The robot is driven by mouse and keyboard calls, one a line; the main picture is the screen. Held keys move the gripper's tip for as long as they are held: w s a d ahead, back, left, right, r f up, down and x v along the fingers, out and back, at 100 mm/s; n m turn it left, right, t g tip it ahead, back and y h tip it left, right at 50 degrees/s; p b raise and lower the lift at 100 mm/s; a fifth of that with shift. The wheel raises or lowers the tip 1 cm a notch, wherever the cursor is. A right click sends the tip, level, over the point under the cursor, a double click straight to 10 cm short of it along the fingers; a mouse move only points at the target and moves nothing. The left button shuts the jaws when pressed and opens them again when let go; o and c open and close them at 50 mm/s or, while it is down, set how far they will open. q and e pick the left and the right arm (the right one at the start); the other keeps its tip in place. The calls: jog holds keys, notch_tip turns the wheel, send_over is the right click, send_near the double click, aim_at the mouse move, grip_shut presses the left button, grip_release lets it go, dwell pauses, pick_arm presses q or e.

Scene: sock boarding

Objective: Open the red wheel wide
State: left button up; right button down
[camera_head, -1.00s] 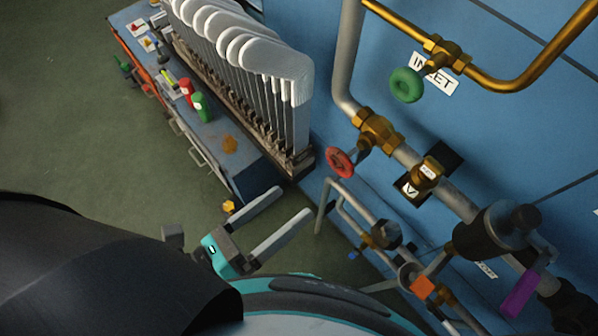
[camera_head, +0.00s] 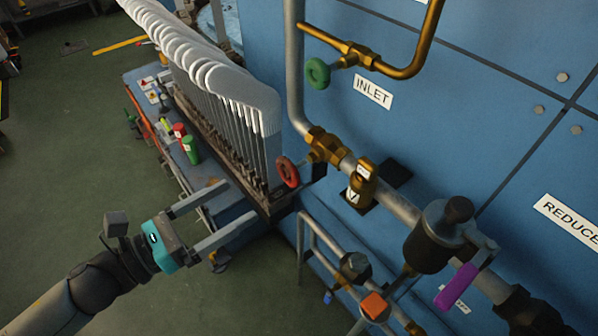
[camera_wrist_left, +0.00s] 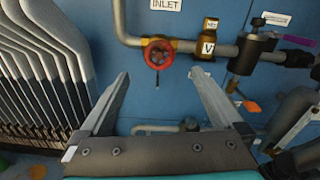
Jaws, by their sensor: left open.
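The red wheel (camera_head: 287,172) is a small round handwheel on a brass valve (camera_head: 324,146) on the grey pipe. In the left wrist view the red wheel (camera_wrist_left: 158,54) faces me, beyond and between my fingertips. My left gripper (camera_head: 222,208) is open and empty, left of and below the wheel in the head view, and apart from it. The left gripper's two fingers also frame the left wrist view (camera_wrist_left: 168,92). My right gripper is not in view.
A row of white sock forms (camera_head: 215,72) stands on a blue bench (camera_head: 212,176) left of the wheel. A green wheel (camera_head: 317,73) sits above on a brass pipe. A purple lever (camera_head: 457,287) and lower pipes are at right. Open floor lies left.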

aim_at(289, 171)
pick_arm(q)
jog(key=p+x, duration=0.1)
jog(key=x, duration=1.4)
jog(key=shift+w, duration=0.1)
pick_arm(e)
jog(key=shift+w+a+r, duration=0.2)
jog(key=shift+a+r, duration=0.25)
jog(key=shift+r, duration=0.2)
pick_arm(q)
jog(key=c, duration=1.3)
jog(key=shift+p, duration=0.3)
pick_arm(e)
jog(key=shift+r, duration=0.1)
pick_arm(q)
jog(key=shift+w+f+n+p, duration=0.1)
jog(key=shift+n+p, duration=0.5)
jog(key=shift+n, duration=1.1)
jog(key=shift+w+n+p, duration=0.1)
jog(key=shift+n+p, duration=0.45)
jog(key=shift+n, duration=1.15)
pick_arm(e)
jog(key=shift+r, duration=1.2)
